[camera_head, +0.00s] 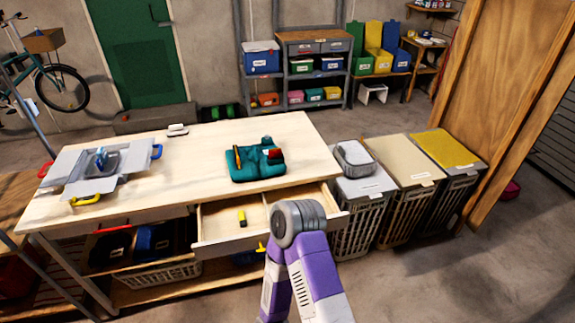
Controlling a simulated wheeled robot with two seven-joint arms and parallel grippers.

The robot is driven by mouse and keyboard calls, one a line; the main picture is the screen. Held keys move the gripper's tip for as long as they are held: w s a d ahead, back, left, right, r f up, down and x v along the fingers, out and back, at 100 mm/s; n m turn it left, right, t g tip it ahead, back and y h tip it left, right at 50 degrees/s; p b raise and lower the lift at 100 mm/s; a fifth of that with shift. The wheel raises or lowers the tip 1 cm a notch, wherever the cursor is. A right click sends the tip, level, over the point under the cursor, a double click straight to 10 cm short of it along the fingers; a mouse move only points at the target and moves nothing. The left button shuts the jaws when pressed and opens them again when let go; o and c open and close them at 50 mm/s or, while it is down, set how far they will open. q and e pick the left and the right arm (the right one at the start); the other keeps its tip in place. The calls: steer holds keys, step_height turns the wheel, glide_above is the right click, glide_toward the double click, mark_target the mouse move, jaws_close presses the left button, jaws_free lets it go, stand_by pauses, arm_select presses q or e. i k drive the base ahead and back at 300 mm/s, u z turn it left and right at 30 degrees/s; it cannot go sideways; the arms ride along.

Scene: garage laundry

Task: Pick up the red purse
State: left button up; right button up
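I cannot make out a red purse for certain. A dark red rounded object (510,191) lies on the floor at the far right, partly hidden behind the wooden panel; it is too small to tell what it is. A teal bag-like object (256,170) with a small red part rests on the wooden workbench (210,150). One of my purple arms rises from the bottom edge with its grey joint in front of the open drawer. Neither gripper is in view.
The open drawer (225,228) holds a small yellow-and-black item (242,218). Lidded hampers (405,165) stand right of the workbench. A tall wooden panel (505,80) blocks part of the right side. Bare floor (440,270) lies at the lower right. Shelves (315,65) stand at the back.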

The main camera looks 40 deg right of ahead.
mark_target(275, 153)
steer(key=z, duration=1.15)
steer(key=i, duration=0.15)
steer(key=u, duration=0.35)
